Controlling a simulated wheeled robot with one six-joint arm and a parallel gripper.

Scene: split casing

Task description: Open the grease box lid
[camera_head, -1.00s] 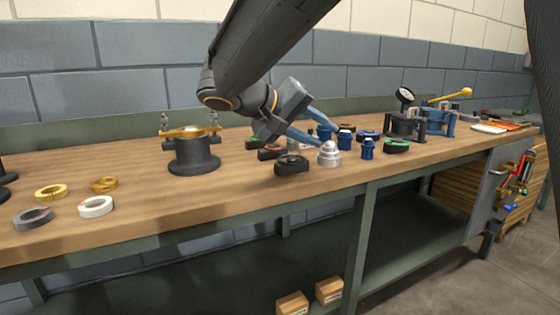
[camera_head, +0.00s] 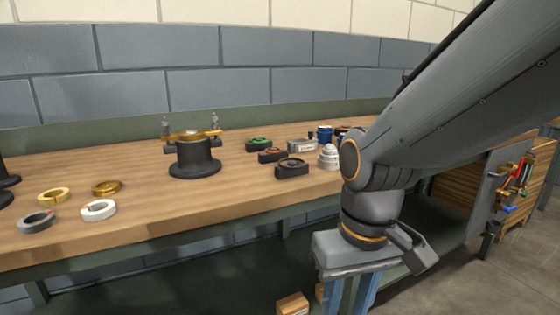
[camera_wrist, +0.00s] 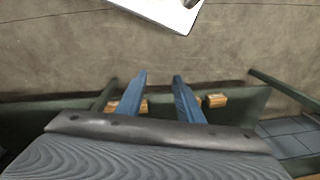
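My gripper (camera_wrist: 159,77) shows two blue fingers standing apart in the wrist view, with nothing between them. In the head view my gripper (camera_head: 349,295) points down in front of the bench's front edge, its fingertips cut off by the lower picture edge. No thing is clearly recognisable as the grease box. A small grey box-like thing (camera_head: 302,146) lies on the bench behind the dark blocks, and I cannot tell whether it has a lid. My arm hides the right part of the bench.
The workbench (camera_head: 130,225) carries a black flanged stand (camera_head: 195,160), several rings, dark blocks (camera_head: 293,167) and a stepped silver part (camera_head: 328,157). Small cartons (camera_wrist: 217,100) sit on the lower shelf. A tool panel (camera_head: 492,190) stands at the right.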

